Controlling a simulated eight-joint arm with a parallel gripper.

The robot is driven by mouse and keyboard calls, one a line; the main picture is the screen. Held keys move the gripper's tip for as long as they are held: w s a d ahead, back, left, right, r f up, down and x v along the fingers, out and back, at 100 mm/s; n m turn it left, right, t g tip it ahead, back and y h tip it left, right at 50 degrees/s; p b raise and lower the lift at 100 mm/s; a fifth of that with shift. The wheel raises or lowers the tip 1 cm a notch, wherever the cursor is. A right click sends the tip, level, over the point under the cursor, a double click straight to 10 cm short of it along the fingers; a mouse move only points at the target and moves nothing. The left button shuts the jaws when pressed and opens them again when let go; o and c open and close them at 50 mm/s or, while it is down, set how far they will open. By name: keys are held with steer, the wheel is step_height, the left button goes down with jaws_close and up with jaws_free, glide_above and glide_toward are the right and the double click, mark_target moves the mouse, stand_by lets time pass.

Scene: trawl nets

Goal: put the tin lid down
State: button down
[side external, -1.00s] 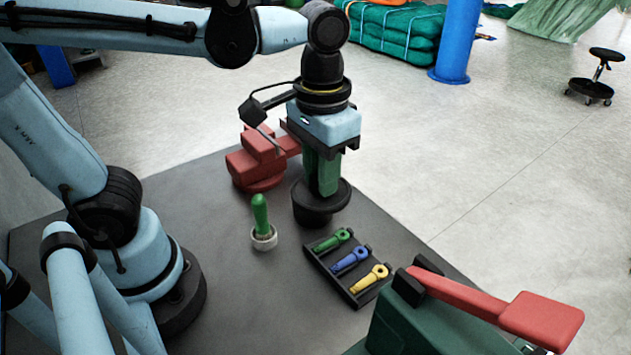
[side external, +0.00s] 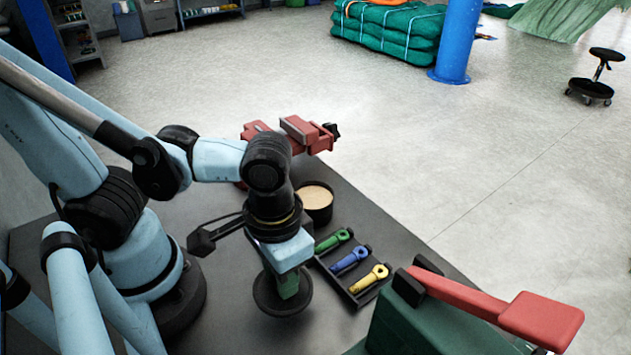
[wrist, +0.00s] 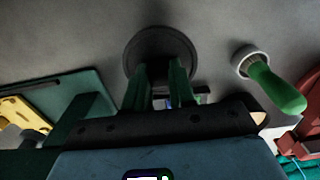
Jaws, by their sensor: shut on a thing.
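The tin lid (side external: 276,306) is a dark round disc, low over the front of the grey table in the side view. It also shows in the wrist view (wrist: 160,42), beyond the green fingers. My gripper (side external: 288,284) is shut on the lid, gripping it from above at its middle. I cannot tell whether the lid touches the table. The tin (side external: 314,200) stands open behind my gripper, dark-walled with a pale tan content. In the wrist view my gripper (wrist: 165,85) hides part of the lid.
A black tray (side external: 327,270) with green, blue and yellow tools lies right of the lid. A green-handled tool (wrist: 275,88) stands in a pale ring, hidden in the side view. A red vice (side external: 305,132) is at the back; a red-levered green machine (side external: 440,325) is front right.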

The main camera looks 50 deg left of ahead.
steer(key=shift+f, duration=2.25)
steer(key=shift+f, duration=0.1)
steer(key=c, duration=0.9)
jaws_free()
steer(key=shift+c, duration=0.2)
steer(key=shift+r, duration=6.05)
steer(key=w+a+t, duration=0.7)
steer(key=w+a, duration=0.5)
steer(key=a, duration=0.1)
steer(key=shift+w+r, duration=0.25)
steer(key=shift+r, duration=0.1)
